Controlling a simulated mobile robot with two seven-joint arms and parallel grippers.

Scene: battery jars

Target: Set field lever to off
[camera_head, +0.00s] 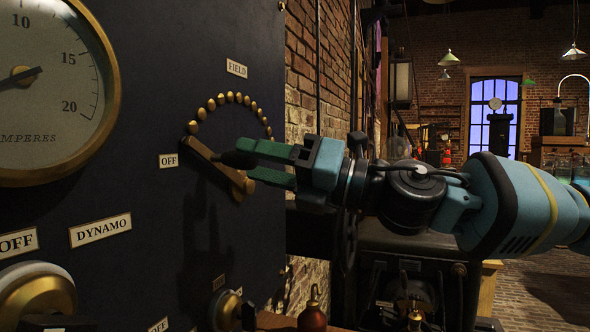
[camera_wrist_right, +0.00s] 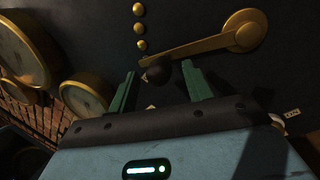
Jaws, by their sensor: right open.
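The field lever (camera_head: 218,167) is a brass bar on the dark panel, running from its round pivot at lower right up to the left. Its tip lies at the left end of the arc of brass studs, close to the OFF label (camera_head: 168,160). Its black knob (camera_wrist_right: 155,72) shows in the right wrist view near the lever's far end. My right gripper (camera_head: 250,166) comes in from the right, its green fingers open. In the wrist view the knob lies between and around the tips of the fingers; contact cannot be told. My left gripper is not in view.
The FIELD label (camera_head: 236,68) sits above the stud arc (camera_head: 230,97). A large ampere gauge (camera_head: 50,90) and a DYNAMO label (camera_head: 100,230) are on the panel at left. A brass-rimmed knob (camera_head: 36,298) protrudes below. A red bottle (camera_head: 312,318) stands at the lower edge.

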